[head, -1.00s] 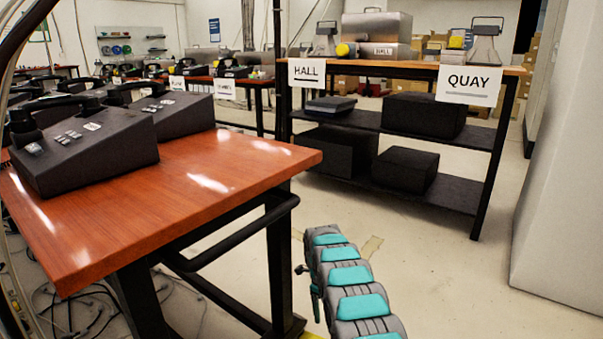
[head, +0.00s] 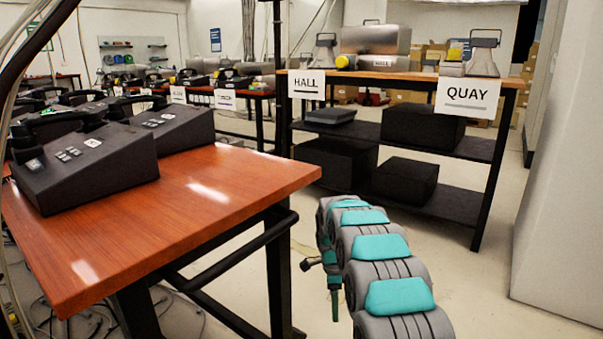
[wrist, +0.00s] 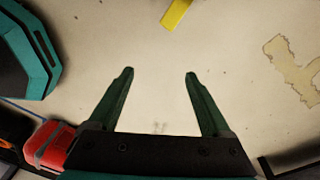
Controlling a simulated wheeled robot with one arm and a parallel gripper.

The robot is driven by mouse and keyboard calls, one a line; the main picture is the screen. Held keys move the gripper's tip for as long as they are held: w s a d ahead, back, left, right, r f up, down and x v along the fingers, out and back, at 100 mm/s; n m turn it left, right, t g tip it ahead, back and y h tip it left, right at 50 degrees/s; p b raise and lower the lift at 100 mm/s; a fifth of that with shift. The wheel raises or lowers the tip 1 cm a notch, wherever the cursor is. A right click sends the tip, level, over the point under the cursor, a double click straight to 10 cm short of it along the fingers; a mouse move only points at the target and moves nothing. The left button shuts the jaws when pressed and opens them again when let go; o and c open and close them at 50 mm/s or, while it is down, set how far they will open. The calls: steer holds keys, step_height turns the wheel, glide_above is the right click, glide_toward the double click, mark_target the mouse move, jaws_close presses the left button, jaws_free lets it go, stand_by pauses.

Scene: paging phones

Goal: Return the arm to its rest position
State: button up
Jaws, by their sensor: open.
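My arm, a chain of grey and teal links (head: 380,245), rises from the bottom right of the head view, beside the red-brown desk. My gripper (wrist: 160,74) shows in the wrist view with its two dark green fingers spread wide apart. Nothing is between the fingers; bare pale floor lies below them. In the head view the gripper is mostly hidden behind the arm links; a small green part hangs down at the left of the arm.
The desk (head: 215,215) with black paging phones (head: 85,165) stands at left. A shelf unit (head: 470,145) with HALL (head: 306,84) and QUAY (head: 467,97) signs stands behind. A grey-white block (head: 565,180) is at right. The wrist view shows a red object (wrist: 48,145) and yellow strip (wrist: 177,12).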

steer(key=s+d+r+n+p, duration=0.15)
steer(key=s+r+n, duration=0.35)
steer(key=s+r, duration=0.55)
steer(key=s+d+r+n+p, duration=0.15)
steer(key=s+r+n, duration=0.5)
steer(key=s, duration=0.65)
steer(key=s+d+r+n+p, duration=0.1)
steer(key=s+n, duration=0.3)
steer(key=s, duration=0.9)
steer(key=s+d+r+n+p, duration=0.1)
steer(key=s+r+n, duration=0.2)
steer(key=s, duration=0.9)
steer(key=shift+s+r+n+g+y, duration=0.35)
steer(key=shift+s+n+g+y, duration=0.05)
steer(key=shift+n, duration=0.05)
